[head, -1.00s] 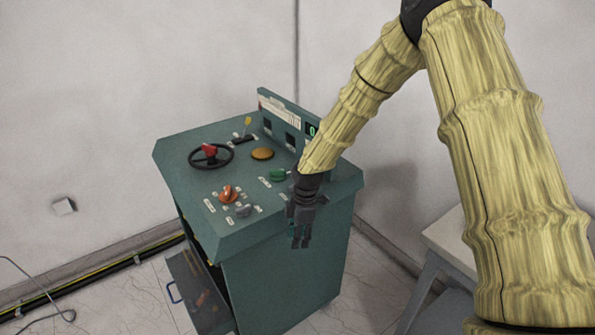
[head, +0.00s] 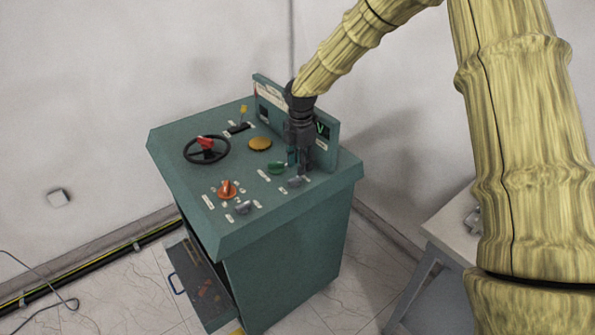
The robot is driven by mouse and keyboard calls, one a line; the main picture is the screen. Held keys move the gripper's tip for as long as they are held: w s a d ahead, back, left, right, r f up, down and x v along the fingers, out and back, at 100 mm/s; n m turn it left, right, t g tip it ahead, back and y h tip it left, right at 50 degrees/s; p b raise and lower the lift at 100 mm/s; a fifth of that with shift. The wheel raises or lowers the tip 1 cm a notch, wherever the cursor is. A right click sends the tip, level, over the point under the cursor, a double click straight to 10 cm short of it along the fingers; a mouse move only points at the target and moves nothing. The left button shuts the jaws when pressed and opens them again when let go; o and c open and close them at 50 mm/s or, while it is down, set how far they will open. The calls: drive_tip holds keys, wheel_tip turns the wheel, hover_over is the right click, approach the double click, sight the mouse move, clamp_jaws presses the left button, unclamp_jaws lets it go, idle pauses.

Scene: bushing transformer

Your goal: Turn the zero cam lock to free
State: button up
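A teal control desk (head: 285,235) stands in the middle of the head view. A grey knob (head: 296,182) sits at the right of its sloped top and another grey knob (head: 243,207) near the front edge. The labels are too small to read, so I cannot tell which one is the zero cam lock. My gripper (head: 298,165) points down over the right rear of the top, just behind the first grey knob and right of a green knob (head: 277,168). Its two fingers look apart, with nothing seen between them. Whether it touches the desk is unclear.
The top also carries a black handwheel (head: 190,158) with a red part, a yellow-orange button (head: 260,144), an orange knob (head: 227,189) and a yellow-tipped lever (head: 243,112). A raised display panel (head: 331,149) stands close behind my gripper. A grey table (head: 450,235) is at right.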

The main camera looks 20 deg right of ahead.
sight(298, 177)
drive_tip(key=f, duration=0.2)
drive_tip(key=w+f, duration=0.1)
drive_tip(key=w+f+p, duration=0.1)
drive_tip(key=f, duration=0.1)
drive_tip(key=shift+w+a+f, duration=0.1)
drive_tip(key=shift+a+f, duration=0.05)
drive_tip(key=shift+f, duration=0.35)
drive_tip(key=shift+s, duration=0.6)
drive_tip(key=shift+w+f, duration=0.25)
drive_tip(key=shift+w, duration=0.15)
drive_tip(key=shift+c, duration=0.2)
drive_tip(key=shift+s+r, duration=0.15)
clamp_jaws()
